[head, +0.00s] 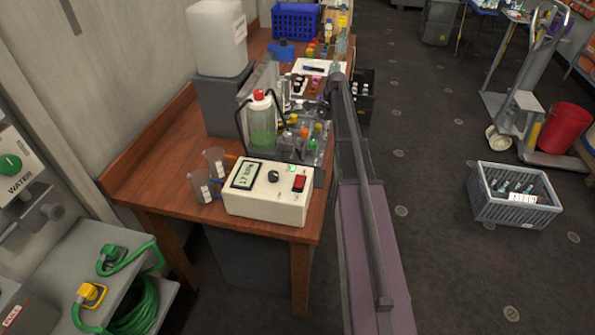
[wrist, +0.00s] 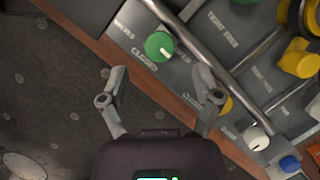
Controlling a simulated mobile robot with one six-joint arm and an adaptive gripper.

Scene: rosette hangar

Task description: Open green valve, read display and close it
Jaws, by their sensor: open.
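In the wrist view, a round green valve knob (wrist: 158,46) sits on a grey panel (wrist: 185,75). It has a white pointer mark, and the words "VALVES" and "CLOSED" are printed beside it. My gripper (wrist: 160,76) is open and empty, its fingers spread on either side below the knob, apart from it. In the head view, a white instrument box (head: 268,198) stands on the wooden table's near corner. Its display (head: 243,176) seems to read 17 with a small, unclear unit. I cannot make out my gripper in the head view.
In the wrist view, a metal bar (wrist: 185,38) runs beside the knob; a white knob (wrist: 256,137) and yellow fittings (wrist: 298,58) are nearby. In the head view, bottles and beakers (head: 262,125) crowd the table (head: 160,160). A grey crate (head: 515,200) stands on open floor.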

